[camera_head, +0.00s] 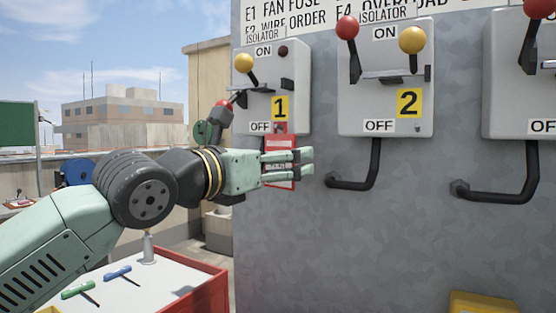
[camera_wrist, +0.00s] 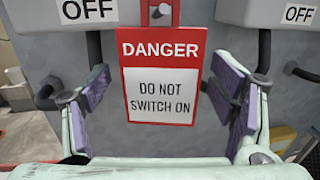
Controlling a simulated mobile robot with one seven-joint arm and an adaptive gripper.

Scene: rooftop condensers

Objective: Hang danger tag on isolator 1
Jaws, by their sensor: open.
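The red and white danger tag (camera_wrist: 160,55) reads "DO NOT SWITCH ON" and hangs upright in the wrist view. Its red top tab is at a round metal peg under an isolator box. In the head view the tag (camera_head: 281,143) hangs at the lower edge of isolator 1 (camera_head: 260,85), partly hidden by my fingers. My gripper (camera_head: 303,162) is open; in the wrist view my gripper (camera_wrist: 166,95) has one finger either side of the tag, apparently without gripping it. The red-knobbed lever (camera_head: 222,112) of isolator 1 points down toward OFF; a yellow-knobbed lever (camera_head: 243,62) stands up.
Isolator 2 (camera_head: 385,115) is to the right, its red-knobbed lever up, with a bent conduit (camera_head: 374,165) below. Another isolator (camera_head: 510,90) is at the right edge. A red-edged tray (camera_head: 200,292) with green- and blue-handled tools lies below my arm.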

